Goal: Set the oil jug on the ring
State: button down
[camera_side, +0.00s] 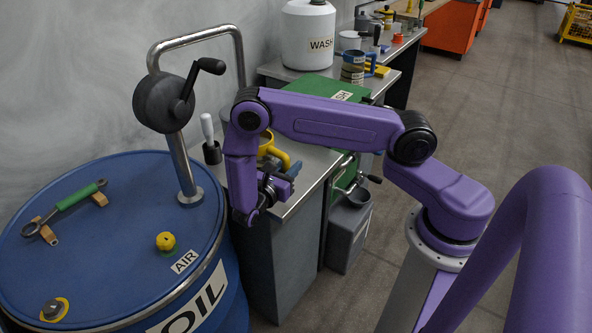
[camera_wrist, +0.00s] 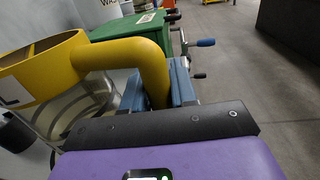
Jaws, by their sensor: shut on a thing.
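The oil jug (camera_wrist: 68,95) has a yellow rim, a thick yellow handle and a clear greyish body; it fills the left of the wrist view. In the side view its yellow handle (camera_side: 278,154) shows behind my arm, above the steel-topped bench, and most of the body is hidden. My gripper (camera_wrist: 157,88) has its blue jaws shut on the handle, one on each side. In the side view my gripper (camera_side: 280,186) is at the bench's near edge. I cannot tell whether the jug touches the bench. I cannot make out the ring for certain.
A blue oil drum (camera_side: 110,225) stands at left, with a crank pump (camera_side: 165,103), a green-handled wrench (camera_side: 72,200) and a yellow knob (camera_side: 166,241) on top. A white wash tank (camera_side: 308,40) and a green box (camera_side: 310,88) stand behind. A grey can (camera_side: 348,230) is on the floor.

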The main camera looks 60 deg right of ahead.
jog(key=shift+w+d, duration=0.2)
jog(key=shift+w, duration=1.65)
jog(key=shift+f, duration=0.4)
jog(key=c, duration=0.8)
grip_release()
jog(key=shift+a, duration=0.1)
